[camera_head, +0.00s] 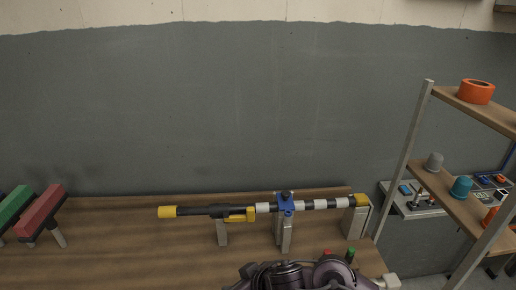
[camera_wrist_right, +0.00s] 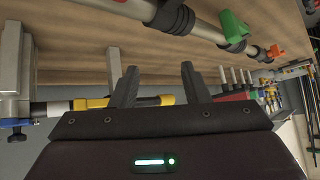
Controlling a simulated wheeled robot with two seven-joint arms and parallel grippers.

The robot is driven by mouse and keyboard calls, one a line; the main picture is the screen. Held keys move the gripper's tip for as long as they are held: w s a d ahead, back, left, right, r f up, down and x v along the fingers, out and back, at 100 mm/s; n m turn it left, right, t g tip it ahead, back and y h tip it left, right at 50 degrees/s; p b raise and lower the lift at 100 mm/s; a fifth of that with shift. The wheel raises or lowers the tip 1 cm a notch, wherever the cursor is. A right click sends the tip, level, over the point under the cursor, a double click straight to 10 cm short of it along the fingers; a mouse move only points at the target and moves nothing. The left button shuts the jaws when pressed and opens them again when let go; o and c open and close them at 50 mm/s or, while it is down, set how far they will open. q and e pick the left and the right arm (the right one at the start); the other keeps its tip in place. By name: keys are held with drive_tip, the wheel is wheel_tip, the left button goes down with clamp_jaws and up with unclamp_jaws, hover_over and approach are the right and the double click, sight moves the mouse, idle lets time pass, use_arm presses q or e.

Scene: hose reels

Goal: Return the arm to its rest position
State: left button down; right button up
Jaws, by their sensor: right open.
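My right gripper (camera_wrist_right: 160,85) shows in the right wrist view, its two dark fingers apart with nothing seen clamped between them. Behind the fingers runs a rod with a yellow part (camera_wrist_right: 167,99); I cannot tell how far the fingers are from it. In the head view the long black rod (camera_head: 190,211) with yellow ends and white bands lies level on metal stands, with a blue clamp (camera_head: 286,204) near its middle. A dark part of my own arm shows at the bottom centre, in front of the rod. My left gripper is not in view.
The rod stands on a wooden table (camera_head: 130,250). Red (camera_head: 41,210) and green bars are at the table's left. A shelf rack (camera_head: 407,150) at the right holds an orange tape roll (camera_head: 477,91) and small cups. The table's left-centre is clear.

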drive_tip(key=s+d+r+m+t+h, duration=0.2)
drive_tip(key=d+r+m+t, duration=0.15)
drive_tip(key=d, duration=0.25)
drive_tip(key=s+d+f+m+g+h, duration=0.2)
drive_tip(key=s+d+g, duration=0.1)
drive_tip(key=s+d, duration=0.5)
drive_tip(key=s+d+f+m+g+h, duration=0.1)
drive_tip(key=s+d+f+g+h, duration=0.3)
drive_tip(key=d, duration=0.6)
wheel_tip(320, 180, down, 30)
drive_tip(key=s+y+b, duration=0.1)
drive_tip(key=s+b, duration=0.1)
drive_tip(key=b, duration=0.2)
drive_tip(key=s+d+f+b, duration=0.1)
drive_tip(key=s+f+b, duration=0.1)
drive_tip(key=s+f, duration=0.8)
drive_tip(key=s+d+f+g+b, duration=0.1)
drive_tip(key=s+d+f, duration=0.1)
drive_tip(key=s+f, duration=0.8)
wheel_tip(320, 180, down, 4)
drive_tip(key=shift+d+f+b, duration=0.2)
drive_tip(key=shift+d+b, duration=0.1)
drive_tip(key=shift+b, duration=0.1)
drive_tip(key=shift+s+n, duration=0.1)
drive_tip(key=shift+n, duration=0.15)
